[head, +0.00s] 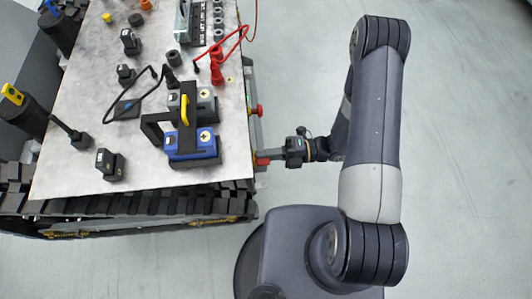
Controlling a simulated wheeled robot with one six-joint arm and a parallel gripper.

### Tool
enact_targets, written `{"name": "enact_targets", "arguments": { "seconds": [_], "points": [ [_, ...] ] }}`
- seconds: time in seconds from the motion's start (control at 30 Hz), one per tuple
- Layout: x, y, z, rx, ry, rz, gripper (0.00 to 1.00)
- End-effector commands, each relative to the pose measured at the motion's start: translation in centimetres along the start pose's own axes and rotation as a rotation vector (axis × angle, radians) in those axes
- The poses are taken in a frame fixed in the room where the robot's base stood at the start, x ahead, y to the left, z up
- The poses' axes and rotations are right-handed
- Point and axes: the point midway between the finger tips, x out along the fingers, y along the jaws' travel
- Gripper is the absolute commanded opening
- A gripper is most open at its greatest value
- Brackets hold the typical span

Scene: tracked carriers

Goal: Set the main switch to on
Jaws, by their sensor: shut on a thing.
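The tracked carrier (75,160) stands at the left with a grey top plate. At its right side, near the front corner, is a small red part (261,161), which looks like the main switch; its setting is too small to read. My gripper (268,156) reaches it from the right and is shut on it. The jaws hide much of the switch. A red knob (258,110) sticks out from the same side panel, farther back and apart from my gripper.
Blue and grey battery blocks (192,144) with a yellow handle stand on the plate near that side. Red test leads (216,70), black cables and several small black parts lie on the plate. The floor (460,130) to the right is clear.

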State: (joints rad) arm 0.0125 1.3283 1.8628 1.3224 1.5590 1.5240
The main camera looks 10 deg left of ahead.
Motion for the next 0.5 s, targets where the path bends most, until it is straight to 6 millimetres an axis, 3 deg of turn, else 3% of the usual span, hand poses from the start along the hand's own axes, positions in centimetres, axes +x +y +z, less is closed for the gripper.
{"name": "enact_targets", "arguments": {
  "seconds": [0.07,0.1,0.33,0.5],
  "points": [
    [-0.04,-0.07,0.06,-0.001,-0.002,-0.002,0.0],
    [-0.03,-0.07,0.06,-0.001,-0.002,-0.002,0.13],
    [-0.02,-0.04,0.03,-0.001,-0.001,-0.001,0.32],
    [-0.01,-0.03,0.01,-0.001,-0.001,-0.001,0.33]
  ]
}}
